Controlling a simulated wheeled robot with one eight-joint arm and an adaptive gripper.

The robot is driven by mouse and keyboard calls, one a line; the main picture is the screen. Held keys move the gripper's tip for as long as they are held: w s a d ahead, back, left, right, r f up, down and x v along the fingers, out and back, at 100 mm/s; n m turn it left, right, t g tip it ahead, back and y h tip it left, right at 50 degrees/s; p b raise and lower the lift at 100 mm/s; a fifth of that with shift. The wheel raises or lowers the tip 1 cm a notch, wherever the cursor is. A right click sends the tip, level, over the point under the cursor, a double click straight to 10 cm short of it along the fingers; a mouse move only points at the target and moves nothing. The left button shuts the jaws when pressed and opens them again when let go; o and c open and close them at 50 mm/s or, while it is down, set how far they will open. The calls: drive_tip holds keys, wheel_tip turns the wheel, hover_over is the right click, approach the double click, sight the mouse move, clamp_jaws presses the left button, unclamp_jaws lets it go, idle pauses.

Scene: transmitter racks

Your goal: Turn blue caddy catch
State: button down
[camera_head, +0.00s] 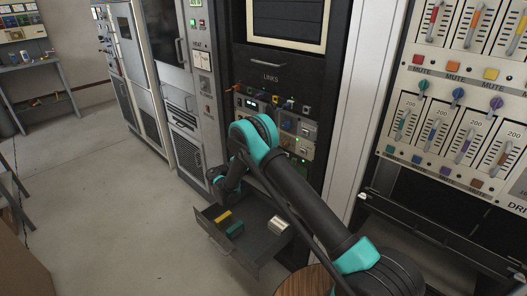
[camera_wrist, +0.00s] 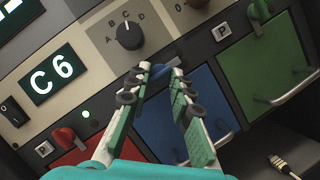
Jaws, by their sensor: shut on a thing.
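In the wrist view my gripper (camera_wrist: 161,70) reaches up to the rack panel, its two fingers closed around the small blue catch (camera_wrist: 162,69) above the blue caddy (camera_wrist: 203,98). Only part of the catch shows between the fingertips, so its exact angle is hard to tell. The blue caddy's front is partly covered by the fingers. In the head view my arm blocks the sight of the gripper and the blue catch.
A red caddy (camera_wrist: 76,156) with a red catch (camera_wrist: 65,138) lies left; a green caddy (camera_wrist: 262,62) lies right. A black knob (camera_wrist: 128,36) and C6 display (camera_wrist: 53,74) are above. An open drawer (camera_head: 250,252) juts out below the rack (camera_head: 275,75).

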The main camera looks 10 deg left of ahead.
drive_tip(key=shift+f, duration=0.1)
idle(0.3)
drive_tip(key=c, duration=1.4)
unclamp_jaws()
drive_tip(key=shift+o, duration=0.2)
drive_tip(key=shift+s, duration=0.1)
drive_tip(key=v, duration=1.2)
